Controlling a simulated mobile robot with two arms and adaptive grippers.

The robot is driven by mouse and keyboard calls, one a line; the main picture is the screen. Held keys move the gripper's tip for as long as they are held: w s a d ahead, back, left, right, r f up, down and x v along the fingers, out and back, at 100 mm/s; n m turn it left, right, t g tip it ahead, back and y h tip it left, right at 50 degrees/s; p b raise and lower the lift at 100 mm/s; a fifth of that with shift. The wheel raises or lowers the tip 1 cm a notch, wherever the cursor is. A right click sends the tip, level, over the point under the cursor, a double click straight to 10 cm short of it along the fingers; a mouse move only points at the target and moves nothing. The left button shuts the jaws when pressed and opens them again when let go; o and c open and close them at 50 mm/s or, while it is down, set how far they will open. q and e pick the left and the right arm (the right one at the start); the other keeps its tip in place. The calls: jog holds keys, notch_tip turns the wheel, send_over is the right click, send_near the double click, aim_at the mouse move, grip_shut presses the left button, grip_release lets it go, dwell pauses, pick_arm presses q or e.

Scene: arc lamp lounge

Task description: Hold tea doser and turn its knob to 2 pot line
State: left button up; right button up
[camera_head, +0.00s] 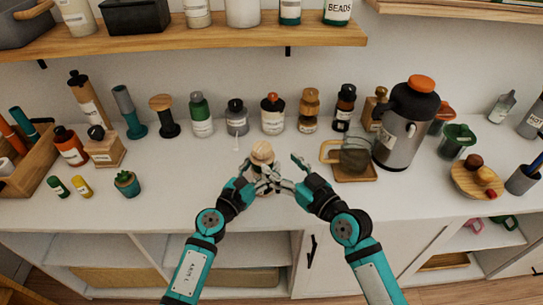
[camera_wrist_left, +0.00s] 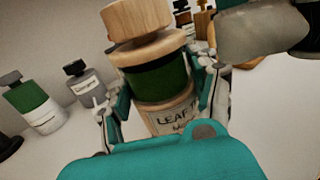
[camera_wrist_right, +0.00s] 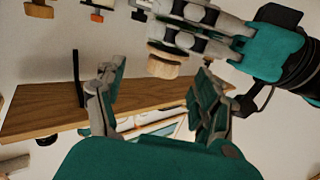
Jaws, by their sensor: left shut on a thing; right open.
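The tea doser has a round wooden knob (camera_head: 262,151) on top and stands on the white counter. In the left wrist view its wooden knob (camera_wrist_left: 138,17), dark green band and a label reading "LEAF" show; the tea doser (camera_wrist_left: 155,82) looks upright apart from the camera's tilt. My left gripper (camera_head: 265,178) is shut on its body below the knob. My right gripper (camera_head: 298,172) is open and empty, just right of the doser. In the right wrist view the knob (camera_wrist_right: 168,62) lies beyond the open fingers (camera_wrist_right: 157,95), apart from them. Any marks on the knob are not readable.
A row of bottles (camera_head: 272,113) stands along the wall behind. A glass jug (camera_head: 355,155) on a wooden coaster and a steel flask (camera_head: 400,130) stand to the right. A small potted plant (camera_head: 127,183) is at left. A wooden shelf (camera_head: 230,38) hangs above.

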aim_at(262, 147)
jog(key=w+d+r+n+g+y, duration=0.1)
jog(key=w+d+n+g+y, duration=0.1)
jog(key=d+n+g+y, duration=0.5)
jog(key=shift+g, duration=0.3)
jog(key=x, duration=1.2)
jog(key=shift+s+a+r, duration=0.15)
jog(key=shift+a, duration=0.25)
jog(key=shift+c, duration=0.2)
jog(key=c, duration=1.2)
